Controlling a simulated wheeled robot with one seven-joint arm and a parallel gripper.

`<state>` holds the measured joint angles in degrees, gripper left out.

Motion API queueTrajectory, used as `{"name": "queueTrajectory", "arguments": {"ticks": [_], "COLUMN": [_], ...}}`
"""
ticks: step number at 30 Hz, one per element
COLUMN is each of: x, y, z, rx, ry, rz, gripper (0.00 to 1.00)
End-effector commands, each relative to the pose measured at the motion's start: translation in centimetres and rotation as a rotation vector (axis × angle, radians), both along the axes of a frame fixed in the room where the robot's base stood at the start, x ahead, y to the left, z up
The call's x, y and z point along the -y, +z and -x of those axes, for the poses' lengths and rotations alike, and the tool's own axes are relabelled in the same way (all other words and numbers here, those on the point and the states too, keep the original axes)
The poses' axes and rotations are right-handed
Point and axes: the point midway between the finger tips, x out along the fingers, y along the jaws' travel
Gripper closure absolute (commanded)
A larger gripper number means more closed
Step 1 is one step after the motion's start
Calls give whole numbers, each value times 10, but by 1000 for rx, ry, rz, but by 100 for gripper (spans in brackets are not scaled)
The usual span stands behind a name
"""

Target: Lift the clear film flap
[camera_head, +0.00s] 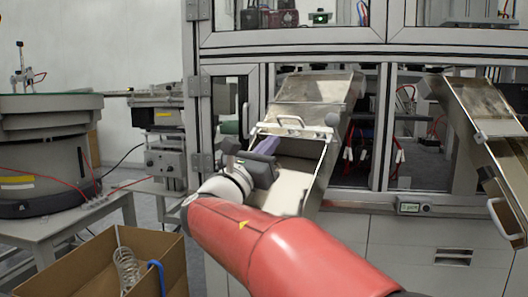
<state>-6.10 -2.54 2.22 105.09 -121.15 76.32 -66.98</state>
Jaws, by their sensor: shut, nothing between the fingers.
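The clear film flap (298,149) is on the left metal chute (310,95). A pale bar and a white curved handle (290,121) cross the chute at the flap's upper end in this view. The film is see-through, so its exact angle is hard to tell. My gripper (267,145) is at the left side of the chute, just below the bar and handle. Its fingers are small, partly hidden by my wrist, and look shut with nothing held. I cannot tell whether they touch the flap. My red arm covers the chute's lower left.
A second chute (487,106) with its own handle (499,218) stands at the right. A framed cabinet (290,38) is behind. An open cardboard box (85,268) with a coil is at lower left, below a round feeder (42,150). Framed posts stand close to the left chute.

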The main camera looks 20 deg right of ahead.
Motion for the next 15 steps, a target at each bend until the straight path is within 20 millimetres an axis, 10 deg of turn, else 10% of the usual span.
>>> {"name": "queueTrajectory", "arguments": {"ticks": [15], "x": [44], "y": [24], "z": [-25], "rx": [0], "ry": [0], "rz": [-1], "gripper": [100]}}
